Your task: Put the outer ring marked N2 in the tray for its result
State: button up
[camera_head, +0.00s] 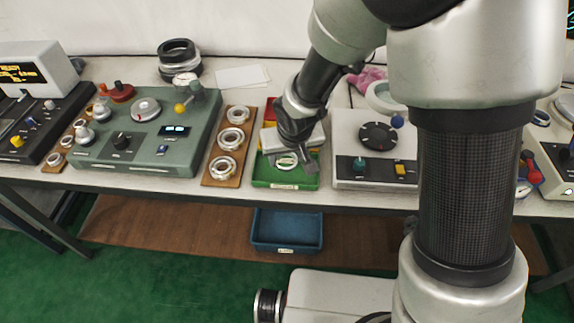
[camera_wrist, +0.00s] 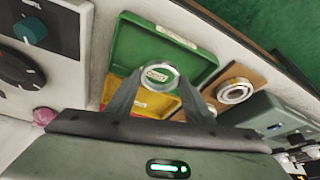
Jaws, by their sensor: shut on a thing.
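My gripper (camera_wrist: 160,92) is shut on a shiny metal ring (camera_wrist: 160,76), which sits between its fingertips in the wrist view. A small pale label shows inside the ring's outline; its writing is too small to read. The ring is over the green tray (camera_wrist: 132,45), near its edge with the yellow tray (camera_wrist: 150,103); I cannot tell whether it touches the tray. In the head view my gripper (camera_head: 298,163) is over the green tray (camera_head: 307,183). The yellow tray is behind it, mostly hidden by my wrist, with a red tray (camera_head: 252,106) farther back.
A wooden board (camera_head: 209,178) with several rings lies left of the trays. A green instrument (camera_head: 150,155) stands farther left. A white unit with a dark dial (camera_head: 345,130) stands close right. A blue bin (camera_head: 287,244) is below the table.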

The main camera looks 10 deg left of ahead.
aim_at(287, 174)
jog(key=shift+f+b, duration=0.3)
jog(key=shift+f, duration=1.3)
jog(key=shift+f, duration=0.25)
jog(key=o, duration=1.1)
jog(key=shift+r, duration=0.1)
